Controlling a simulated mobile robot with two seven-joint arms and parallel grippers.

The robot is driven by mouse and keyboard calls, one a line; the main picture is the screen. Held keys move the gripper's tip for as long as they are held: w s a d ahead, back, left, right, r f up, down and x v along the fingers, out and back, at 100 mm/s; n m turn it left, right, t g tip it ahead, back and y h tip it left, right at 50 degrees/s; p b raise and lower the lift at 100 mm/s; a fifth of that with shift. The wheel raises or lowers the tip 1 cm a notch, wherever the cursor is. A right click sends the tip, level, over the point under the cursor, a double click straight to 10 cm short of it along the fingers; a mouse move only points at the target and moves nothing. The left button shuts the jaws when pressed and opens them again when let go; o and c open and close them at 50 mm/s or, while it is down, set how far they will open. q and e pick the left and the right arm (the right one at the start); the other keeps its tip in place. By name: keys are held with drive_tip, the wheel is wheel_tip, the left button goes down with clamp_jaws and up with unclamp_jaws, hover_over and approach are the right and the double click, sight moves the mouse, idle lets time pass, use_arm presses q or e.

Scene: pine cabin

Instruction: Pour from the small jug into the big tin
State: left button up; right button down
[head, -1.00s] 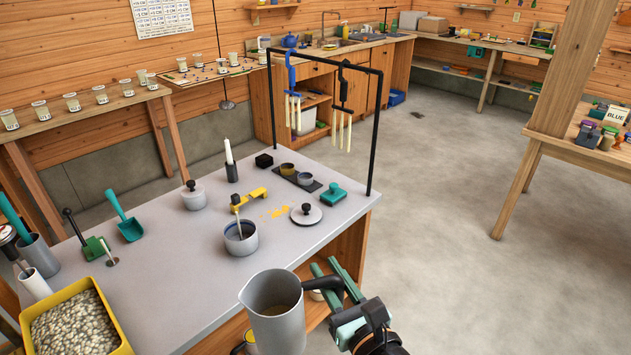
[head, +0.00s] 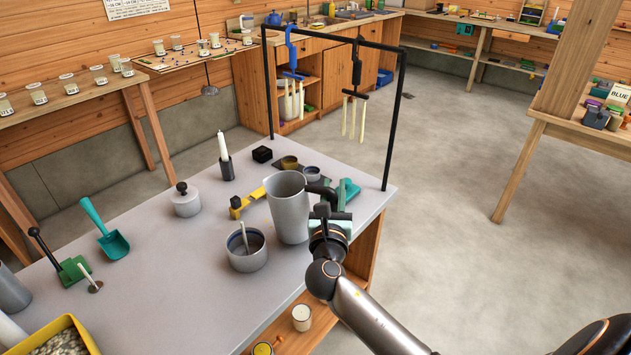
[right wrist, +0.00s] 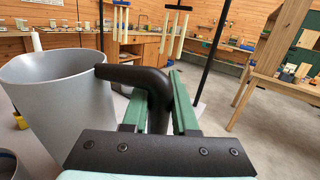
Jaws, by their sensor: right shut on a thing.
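The grey metal jug (head: 289,212) stands upright at the table's right part, in my right gripper (head: 328,200). Whether its base touches the table I cannot tell. The right wrist view shows the jug wall (right wrist: 62,110) at left and its black handle (right wrist: 140,78) between my green fingers (right wrist: 160,105), which are shut on it. The open grey tin (head: 246,258), with a stirrer (head: 244,238) leaning inside, sits just left of and nearer than the jug. The jug's contents are hidden now. My left gripper is not in view.
A lidded grey tin (head: 186,203), a candle in a holder (head: 227,168) and a yellow tool (head: 238,205) stand behind. A black rack (head: 391,125) with hanging candles rises at the back. A teal scoop (head: 112,242) lies left. The table's front middle is clear.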

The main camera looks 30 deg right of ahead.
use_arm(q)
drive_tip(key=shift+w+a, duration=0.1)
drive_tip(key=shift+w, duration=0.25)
use_arm(e)
drive_tip(key=shift+w+d+g+h, duration=0.3)
drive_tip(key=shift+w+h, duration=0.1)
drive_tip(key=shift+w, duration=0.25)
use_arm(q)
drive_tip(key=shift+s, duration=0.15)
use_arm(e)
drive_tip(key=shift+r, duration=0.1)
